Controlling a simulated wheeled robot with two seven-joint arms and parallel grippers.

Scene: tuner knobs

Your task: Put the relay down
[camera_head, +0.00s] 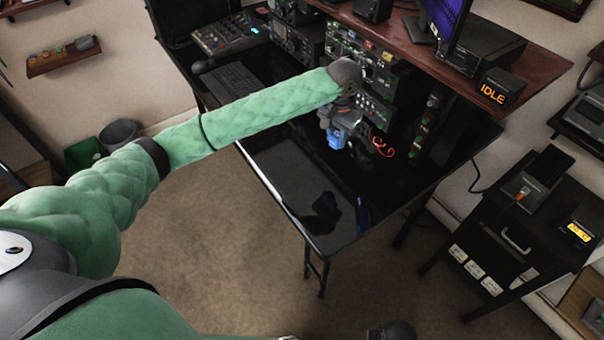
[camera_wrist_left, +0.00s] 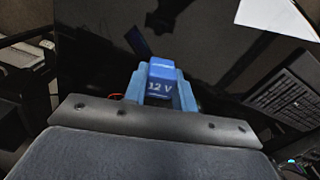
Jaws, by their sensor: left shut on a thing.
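The relay is a small blue block marked 12 V (camera_wrist_left: 161,82). It sits between the two blue fingers of my left gripper (camera_wrist_left: 160,92) in the left wrist view. The fingers are shut on it. In the head view the left arm reaches over the black desk (camera_head: 290,190), and the left gripper (camera_head: 336,139) points down with blue at its tip, above or near the glossy top. I cannot tell whether the relay touches the desk. My right gripper is not in view.
Radio units (camera_head: 362,68) stand behind the gripper, with a red coiled cord (camera_head: 382,147) to its right. A keyboard (camera_head: 232,82) lies on the left part of the desk, and it also shows in the left wrist view (camera_wrist_left: 288,97). The front desktop is clear apart from dark reflections.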

